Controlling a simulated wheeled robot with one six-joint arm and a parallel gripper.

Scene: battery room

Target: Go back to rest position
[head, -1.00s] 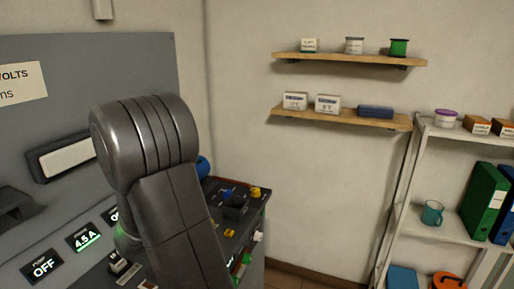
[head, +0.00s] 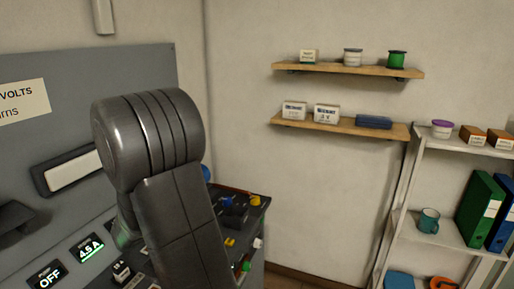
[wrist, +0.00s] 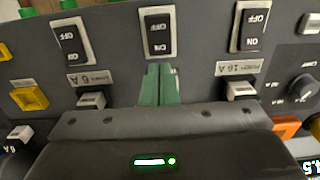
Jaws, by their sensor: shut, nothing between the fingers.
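My gripper (wrist: 160,86) shows in the wrist view as two green fingers pressed together, with nothing between them. The fingers point at the control panel (wrist: 110,70), below the middle rocker switch (wrist: 158,33). I cannot tell whether the fingertips touch the panel. In the head view my grey arm stands in front of the panel (head: 150,65) and hides my gripper and part of the controls. The displays there read OFF (head: 47,276) and 4.5 A (head: 87,248).
Other rocker switches (wrist: 70,42) (wrist: 249,26), a yellow button (wrist: 29,97) and a black knob (wrist: 300,88) lie close around the fingers. Two wall shelves (head: 345,70) (head: 345,127) and a white rack (head: 425,150) stand at the right, apart from my arm.

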